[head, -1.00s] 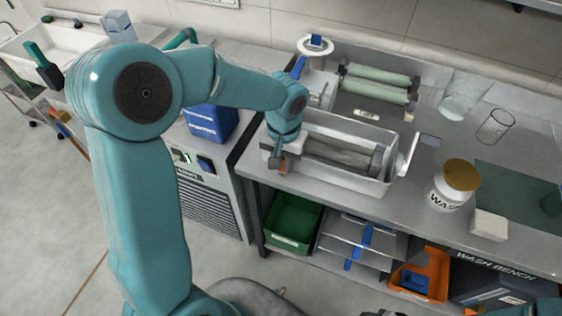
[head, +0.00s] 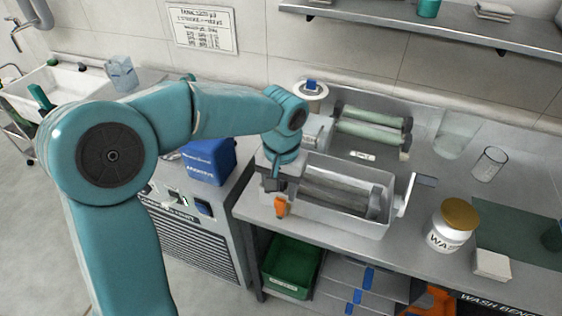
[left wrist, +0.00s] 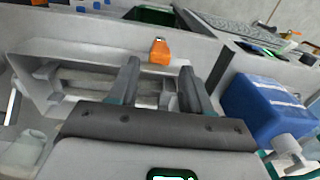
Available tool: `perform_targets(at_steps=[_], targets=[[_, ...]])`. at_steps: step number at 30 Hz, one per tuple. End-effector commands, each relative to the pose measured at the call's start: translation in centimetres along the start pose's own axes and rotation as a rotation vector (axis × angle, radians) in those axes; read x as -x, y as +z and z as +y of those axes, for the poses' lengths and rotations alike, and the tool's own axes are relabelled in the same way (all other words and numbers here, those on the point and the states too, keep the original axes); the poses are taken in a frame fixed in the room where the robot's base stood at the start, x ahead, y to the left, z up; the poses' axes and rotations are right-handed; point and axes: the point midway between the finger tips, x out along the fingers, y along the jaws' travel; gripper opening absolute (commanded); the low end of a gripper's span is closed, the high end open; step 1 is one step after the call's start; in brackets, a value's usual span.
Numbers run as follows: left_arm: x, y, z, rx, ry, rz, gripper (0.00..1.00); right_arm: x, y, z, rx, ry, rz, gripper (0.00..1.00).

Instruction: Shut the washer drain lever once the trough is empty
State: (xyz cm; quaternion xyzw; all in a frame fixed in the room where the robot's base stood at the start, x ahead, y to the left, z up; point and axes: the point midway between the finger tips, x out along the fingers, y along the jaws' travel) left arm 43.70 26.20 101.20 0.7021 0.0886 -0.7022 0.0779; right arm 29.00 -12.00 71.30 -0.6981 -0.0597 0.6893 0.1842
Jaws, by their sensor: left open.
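The washer is a grey trough (head: 386,222) on the bench, with a roller (head: 340,190) inside. I see no clear liquid surface, but cannot tell whether the trough is empty. The orange drain lever (head: 281,207) is at the trough's front left corner. In the left wrist view the lever (left wrist: 159,52) shows beyond and between my fingertips, apart from them. My left gripper (head: 273,181) is open and empty, just above and behind the lever at the trough's left end; its two fingers also show in the left wrist view (left wrist: 160,78). My right gripper is not in view.
A blue container (head: 208,161) stands left of the trough. Green rollers (head: 370,128) lie behind it. A crank handle (head: 424,180) sticks out at its right. A gold-lidded jar (head: 452,228) and clear glasses (head: 489,163) stand further right. A green bin (head: 290,267) is below the bench.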

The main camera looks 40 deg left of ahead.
Motion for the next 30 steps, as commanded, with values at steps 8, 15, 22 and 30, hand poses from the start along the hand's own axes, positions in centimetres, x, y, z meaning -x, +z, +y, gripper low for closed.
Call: perform_targets(at_steps=[8, 15, 22, 30], targets=[[6.9, 0.0, 0.0, -0.001, 0.001, 0.003, 0.49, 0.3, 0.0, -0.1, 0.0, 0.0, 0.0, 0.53], [9.3, 0.0, 0.0, -0.001, 0.0, 0.0, 0.49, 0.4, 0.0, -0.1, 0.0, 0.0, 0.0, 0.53], [9.4, 0.1, 0.0, -0.001, 0.0, -0.002, 0.49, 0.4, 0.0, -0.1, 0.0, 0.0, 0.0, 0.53], [9.4, 0.1, 0.0, 0.0, -0.001, -0.001, 0.49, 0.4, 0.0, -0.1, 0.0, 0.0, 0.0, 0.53]])
